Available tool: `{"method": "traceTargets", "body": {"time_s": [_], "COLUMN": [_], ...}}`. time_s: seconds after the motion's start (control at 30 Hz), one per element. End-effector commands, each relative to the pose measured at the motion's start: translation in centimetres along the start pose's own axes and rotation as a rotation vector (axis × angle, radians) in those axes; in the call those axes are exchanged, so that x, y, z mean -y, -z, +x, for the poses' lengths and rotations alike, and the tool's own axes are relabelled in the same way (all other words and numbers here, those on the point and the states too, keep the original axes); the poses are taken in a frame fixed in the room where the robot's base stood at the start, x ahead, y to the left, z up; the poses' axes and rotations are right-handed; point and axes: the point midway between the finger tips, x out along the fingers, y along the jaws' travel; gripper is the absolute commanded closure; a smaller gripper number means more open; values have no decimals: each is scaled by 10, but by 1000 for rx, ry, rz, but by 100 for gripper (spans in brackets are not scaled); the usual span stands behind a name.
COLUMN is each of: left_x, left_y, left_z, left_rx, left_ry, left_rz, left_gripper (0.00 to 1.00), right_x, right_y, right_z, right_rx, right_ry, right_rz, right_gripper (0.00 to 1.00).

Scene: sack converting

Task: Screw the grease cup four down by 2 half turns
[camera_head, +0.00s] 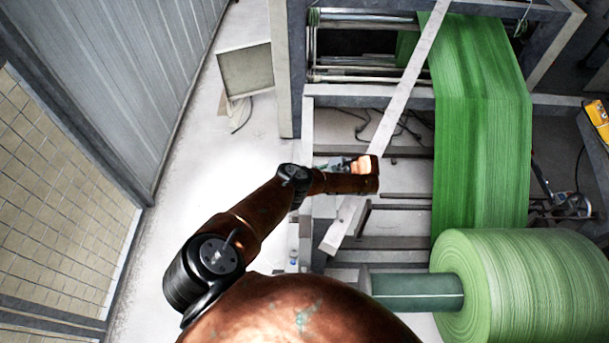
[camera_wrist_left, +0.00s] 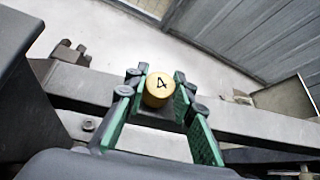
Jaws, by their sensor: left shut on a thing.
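Grease cup four is a small brass-coloured cap marked "4" (camera_wrist_left: 157,88) in the left wrist view. My left gripper (camera_wrist_left: 160,100) is shut on it, with a green-padded finger on each side of the cap. The cap's top faces the camera, and its lower part and thread are hidden by the gripper. In the head view my left arm reaches over the machine frame, with the gripper (camera_head: 336,163) partly hidden by my own wrist; the cup cannot be made out there. My right gripper is in neither view.
A pale diagonal bar (camera_head: 409,80) crosses close beside my left wrist. A green woven web (camera_head: 483,120) runs down to a large green roll (camera_head: 525,285) at the right. A grey panel (camera_head: 246,70) stands on open floor at the left.

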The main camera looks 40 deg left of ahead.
Motion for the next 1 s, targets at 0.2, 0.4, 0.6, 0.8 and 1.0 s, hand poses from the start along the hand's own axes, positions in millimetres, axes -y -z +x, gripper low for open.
{"method": "traceTargets", "body": {"time_s": [0.2,0.4,0.6,0.8,1.0], "left_x": [-4,-4,-4,-4,-4], "left_y": [-2,0,0,1,1], "left_z": [2,3,3,4,4], "left_rx": [0,1,1,1,2], "left_ry": [121,197,236,245,244], "left_rz": [89,140,163,170,169], "left_gripper": [100,100,100,100,100], "right_x": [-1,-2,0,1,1], "right_y": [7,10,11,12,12], "right_z": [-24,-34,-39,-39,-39], "right_rx": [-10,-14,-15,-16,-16], "right_ry": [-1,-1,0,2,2], "right_rz": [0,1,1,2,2], "right_gripper": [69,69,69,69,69]}}
